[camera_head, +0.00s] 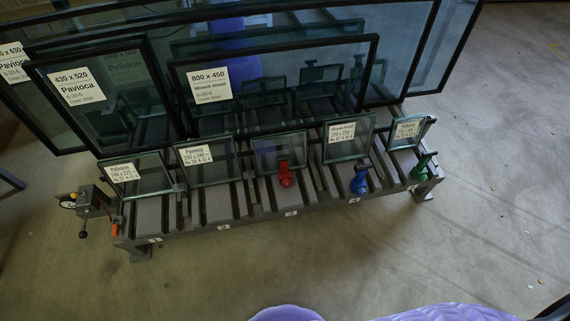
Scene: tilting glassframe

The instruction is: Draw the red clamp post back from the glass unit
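The red clamp post (285,175) stands upright on the rack at slot 3, at the middle of the front row. It is right in front of the lower part of a small dark-framed glass unit (268,149) and overlaps it in the picture. I cannot tell whether post and glass touch. The unit leans back slightly and shows no label. Neither of my grippers is in view.
A blue clamp post (359,182) and a green one (421,168) stand to the right on the same rack (270,222). Labelled small panes flank the middle one. Large framed panes (290,85) lean behind. A control box (92,203) sits at the left end. The front floor is clear.

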